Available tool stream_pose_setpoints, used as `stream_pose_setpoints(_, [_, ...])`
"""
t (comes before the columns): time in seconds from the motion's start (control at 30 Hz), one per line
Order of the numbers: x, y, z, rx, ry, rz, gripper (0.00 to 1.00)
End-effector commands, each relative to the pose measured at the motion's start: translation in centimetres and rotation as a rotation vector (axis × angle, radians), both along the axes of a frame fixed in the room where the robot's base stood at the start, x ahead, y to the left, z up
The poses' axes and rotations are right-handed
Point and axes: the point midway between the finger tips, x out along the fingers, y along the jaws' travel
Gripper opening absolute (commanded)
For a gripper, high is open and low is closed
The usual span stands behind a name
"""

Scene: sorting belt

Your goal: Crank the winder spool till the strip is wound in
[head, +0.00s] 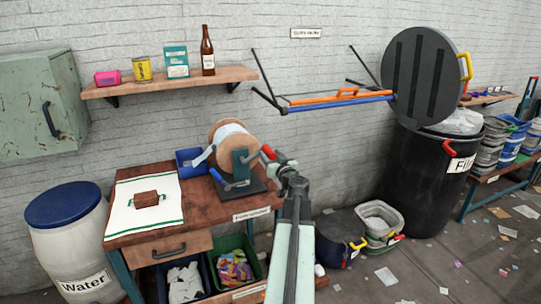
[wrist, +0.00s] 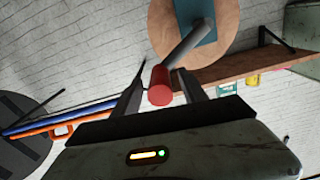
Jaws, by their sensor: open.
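The winder spool (head: 222,131) has round wooden flanges and stands on a dark base on the wooden bench. A pale strip (head: 203,156) hangs off its left side, with white windings between the flanges. A grey crank arm (wrist: 189,43) ends in a red handle (head: 268,151). My gripper (head: 275,159) is open at the spool's right. In the wrist view, the red handle (wrist: 160,87) lies between the two fingers of my gripper (wrist: 161,76), with the spool flange (wrist: 165,25) beyond. I cannot tell whether either finger touches the handle.
A cloth (head: 125,194) with a brown block lies left of the spool, and a blue box (head: 186,163) stands behind it. A shelf (head: 165,86) with small goods hangs above. A black bin (head: 420,180) with its round lid raised stands to the right.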

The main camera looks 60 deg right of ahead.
Motion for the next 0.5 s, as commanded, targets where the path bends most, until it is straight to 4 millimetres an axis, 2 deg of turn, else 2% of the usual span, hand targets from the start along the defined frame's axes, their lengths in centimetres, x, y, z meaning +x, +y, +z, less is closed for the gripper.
stream_pose_setpoints(0.1, [0.94,-0.83,0.0,0.0,0.0,0.0,0.5])
stream_pose_setpoints(0.3, [0.89,-0.78,-0.01,0.0,0.0,-0.001,0.5])
stream_pose_setpoints(0.37, [0.88,-0.78,-0.01,0.0,0.0,-0.001,0.36])
stream_pose_setpoints(0.5, [0.86,-0.79,0.0,0.0,0.0,-0.002,0.0])
